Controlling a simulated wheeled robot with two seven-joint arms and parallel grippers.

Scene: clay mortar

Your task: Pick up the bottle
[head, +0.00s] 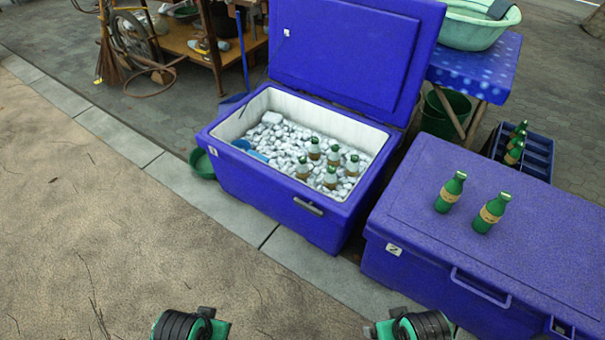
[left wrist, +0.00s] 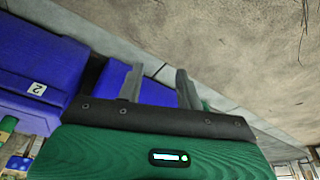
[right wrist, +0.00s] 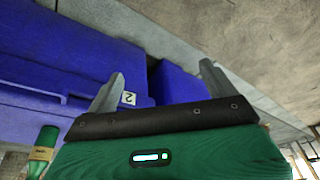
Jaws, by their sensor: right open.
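Two green bottles with tan labels, one (head: 450,192) and another (head: 491,213), stand upright on the closed blue cooler (head: 540,235). Several similar bottles (head: 332,178) stand in ice inside the open blue cooler (head: 330,218). A bottle also shows at the left edge of the right wrist view (right wrist: 43,150), and part of one seems to show in the left wrist view (left wrist: 8,128). My left gripper (left wrist: 160,78) is empty, its fingers moderately apart. My right gripper (right wrist: 160,75) is empty with its fingers wide apart. Both are away from the bottles; their fingers are hidden in the head view.
A blue crate (head: 538,158) with more bottles stands at the right. A table (head: 490,68) with a pale green basin (head: 478,22) stands behind. The open lid (head: 345,50) rises at the back. The pavement at left (head: 110,230) is clear.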

